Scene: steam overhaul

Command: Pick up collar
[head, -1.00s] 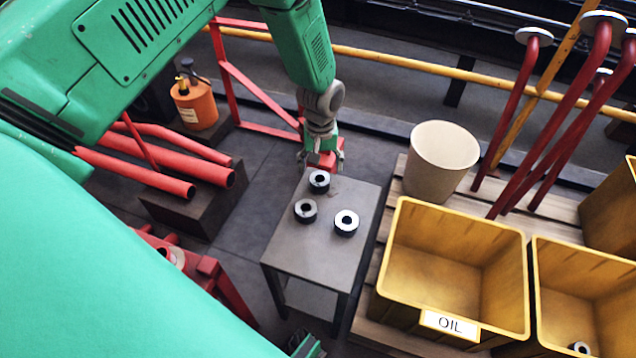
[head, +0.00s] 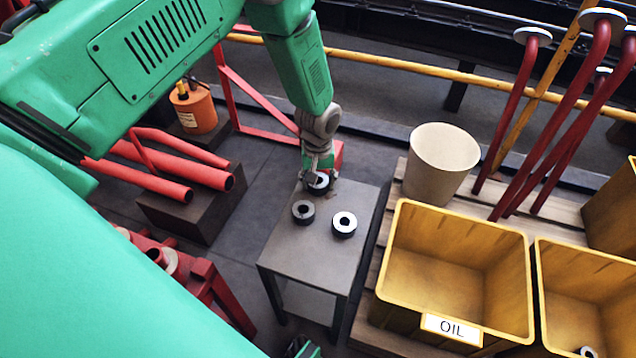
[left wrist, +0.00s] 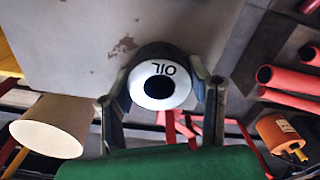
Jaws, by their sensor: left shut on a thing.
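Three collars, dark rings with pale top faces, are at the small grey table (head: 338,200). My left gripper (head: 317,180) is shut on the farthest collar (head: 320,184), at the table's far end. A second collar (head: 303,219) lies nearer on the left, and a third collar (head: 344,232) lies on the right.
A yellow bin (head: 455,215) labelled "OIL" stands right of the table, beside another yellow bin (head: 590,260) holding a ring. A beige bucket (head: 440,165) stands behind. Red pipes (head: 165,175) lie left. The table's near half is clear.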

